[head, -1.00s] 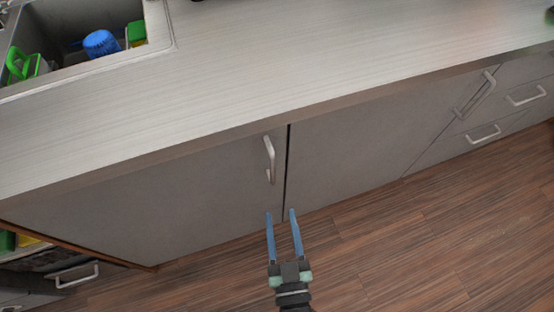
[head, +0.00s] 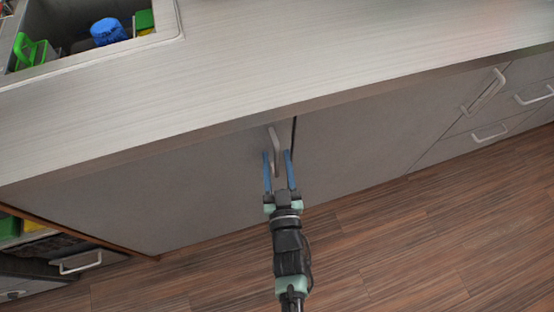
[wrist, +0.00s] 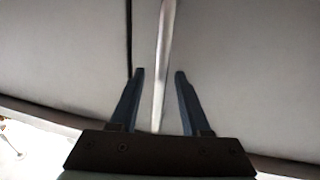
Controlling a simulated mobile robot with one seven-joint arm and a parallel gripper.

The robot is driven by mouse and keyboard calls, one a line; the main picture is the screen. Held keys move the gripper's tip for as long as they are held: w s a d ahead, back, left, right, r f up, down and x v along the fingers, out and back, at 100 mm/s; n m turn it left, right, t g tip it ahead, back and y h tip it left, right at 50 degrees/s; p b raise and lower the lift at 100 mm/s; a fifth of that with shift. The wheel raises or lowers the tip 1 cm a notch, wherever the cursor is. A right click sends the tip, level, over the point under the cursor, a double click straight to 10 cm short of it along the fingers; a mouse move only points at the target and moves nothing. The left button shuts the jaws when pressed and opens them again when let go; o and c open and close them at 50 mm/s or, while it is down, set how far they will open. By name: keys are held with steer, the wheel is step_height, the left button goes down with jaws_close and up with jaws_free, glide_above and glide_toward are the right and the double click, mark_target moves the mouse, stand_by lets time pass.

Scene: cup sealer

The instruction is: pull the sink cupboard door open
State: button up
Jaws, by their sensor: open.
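The sink cupboard door (head: 150,195) is a grey panel below the counter, left of a dark vertical gap, and it looks shut. Its pale upright bar handle (head: 275,146) is near the door's right edge. My gripper (head: 278,154) is open, with blue fingers on either side of the handle's lower part in the head view. In the wrist view the handle (wrist: 163,60) runs between the two fingertips (wrist: 160,73), with a gap visible to each finger. Whether the fingers reach past the bar in depth I cannot tell.
The counter (head: 300,55) overhangs the door from above. A sink (head: 165,25) with a blue brush (head: 108,32) and green items is at upper left. A fixed-looking grey panel (head: 360,140) and drawers (head: 500,110) lie to the right. The wooden floor (head: 400,240) is clear.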

jaws_close()
stand_by(1.4)
